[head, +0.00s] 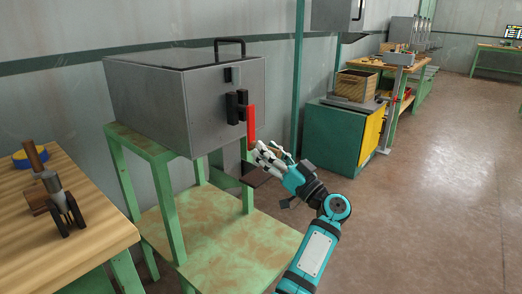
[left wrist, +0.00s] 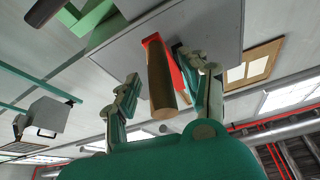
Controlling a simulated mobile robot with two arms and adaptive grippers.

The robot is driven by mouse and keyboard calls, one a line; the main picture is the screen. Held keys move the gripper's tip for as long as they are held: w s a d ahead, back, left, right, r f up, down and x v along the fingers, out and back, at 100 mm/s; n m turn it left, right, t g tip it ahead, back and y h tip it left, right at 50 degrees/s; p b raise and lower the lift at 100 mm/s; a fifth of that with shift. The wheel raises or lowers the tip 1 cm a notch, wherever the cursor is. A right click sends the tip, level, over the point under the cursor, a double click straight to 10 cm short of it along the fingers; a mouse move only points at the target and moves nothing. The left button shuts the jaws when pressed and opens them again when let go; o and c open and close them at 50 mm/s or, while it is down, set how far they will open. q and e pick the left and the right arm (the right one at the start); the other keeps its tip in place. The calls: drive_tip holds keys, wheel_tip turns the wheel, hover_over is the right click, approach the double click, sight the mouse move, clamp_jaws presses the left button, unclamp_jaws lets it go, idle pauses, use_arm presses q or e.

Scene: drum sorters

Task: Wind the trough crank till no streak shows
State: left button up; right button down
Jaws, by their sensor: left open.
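A grey metal box (head: 165,95), perhaps the trough, stands on a green frame. Its front carries black fittings and a red crank arm (head: 251,127), which hangs down. The left wrist view shows the red arm (left wrist: 152,42) with a brown round grip (left wrist: 160,85). My left gripper (head: 258,152) is at the lower end of the red arm in the head view. In the left wrist view its fingers (left wrist: 168,75) are spread, with the grip between them. I cannot tell whether they touch it. No streak shows, and the box's inside is hidden. My right gripper is not in view.
A wooden-topped table (head: 75,235) at the left holds a tape roll (head: 30,157) and dark tools. The green stand (head: 225,240) has a worn lower shelf. A green cabinet with a yellow door (head: 371,138) stands behind my arm. The floor at the right is clear.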

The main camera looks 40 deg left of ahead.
use_arm(q)
drive_tip(key=shift+a+r, duration=0.1)
drive_tip(key=shift+a, duration=0.1)
clamp_jaws()
idle(0.3)
